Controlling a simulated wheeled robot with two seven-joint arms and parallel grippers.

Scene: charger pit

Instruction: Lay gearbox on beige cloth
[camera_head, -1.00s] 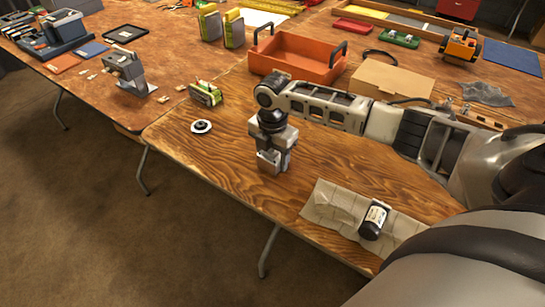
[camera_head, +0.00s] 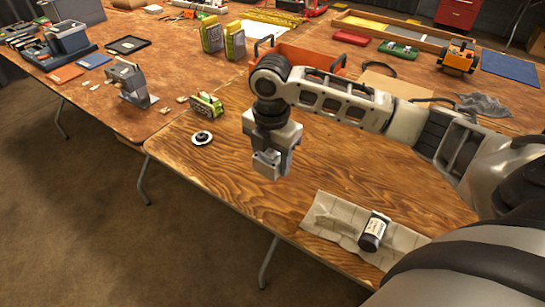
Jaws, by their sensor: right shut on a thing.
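My right gripper (camera_head: 273,160) hangs pointing down above the wooden table, left of its middle. It is shut on a small grey block that looks like the gearbox (camera_head: 266,166), mostly hidden by the fingers. The block seems clear of the table top. The beige cloth (camera_head: 328,212) lies creased near the table's front edge, to the right of and nearer than the gripper. A dark bottle with a white label (camera_head: 373,232) lies on the cloth's right part. The cloth's left part is bare. My left gripper is not in view.
A black-and-white disc (camera_head: 202,138) and a green-yellow item (camera_head: 207,104) stand left of the gripper. An orange tray (camera_head: 306,58) and a cardboard box (camera_head: 392,84) are behind my arm. The wood between gripper and cloth is clear.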

